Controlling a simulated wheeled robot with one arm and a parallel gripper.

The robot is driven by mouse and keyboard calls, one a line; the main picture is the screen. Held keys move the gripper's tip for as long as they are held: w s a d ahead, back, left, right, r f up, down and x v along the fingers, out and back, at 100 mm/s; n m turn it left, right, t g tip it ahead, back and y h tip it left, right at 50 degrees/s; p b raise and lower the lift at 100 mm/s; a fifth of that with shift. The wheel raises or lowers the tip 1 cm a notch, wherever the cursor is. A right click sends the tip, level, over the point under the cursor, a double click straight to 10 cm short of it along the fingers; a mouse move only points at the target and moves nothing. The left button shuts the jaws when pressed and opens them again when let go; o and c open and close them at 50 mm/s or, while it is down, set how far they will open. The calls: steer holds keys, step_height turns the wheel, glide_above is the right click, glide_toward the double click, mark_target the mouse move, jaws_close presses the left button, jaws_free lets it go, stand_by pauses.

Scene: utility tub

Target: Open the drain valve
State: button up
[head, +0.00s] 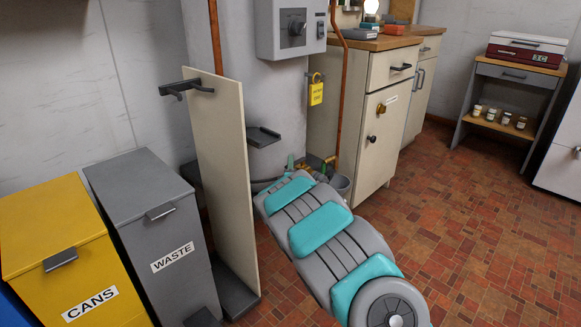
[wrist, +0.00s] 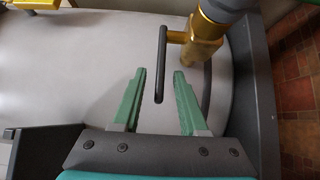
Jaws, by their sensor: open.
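The drain valve (wrist: 207,45) is a brass fitting with a black lever handle (wrist: 162,62), at the upper middle of the wrist view. The lever's bar lies roughly along my fingers' direction. My gripper (wrist: 160,73) has green fingers and is open. The lever's near end sits between the fingertips, with visible gaps on both sides; I see no contact. In the head view my arm reaches down to the foot of the grey tank (head: 278,90), and the brass valve (head: 316,161) shows only partly behind my gripper (head: 298,164).
A bucket (head: 341,184) stands right of the valve, beside a wooden cabinet (head: 371,125). A tall pale panel (head: 225,170) stands left of my arm, with a grey waste bin (head: 150,225) and yellow cans bin (head: 60,250) beyond. The tiled floor at right is clear.

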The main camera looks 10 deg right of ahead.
steer(key=shift+w, duration=0.15)
jaws_close()
stand_by(0.4)
stand_by(1.0)
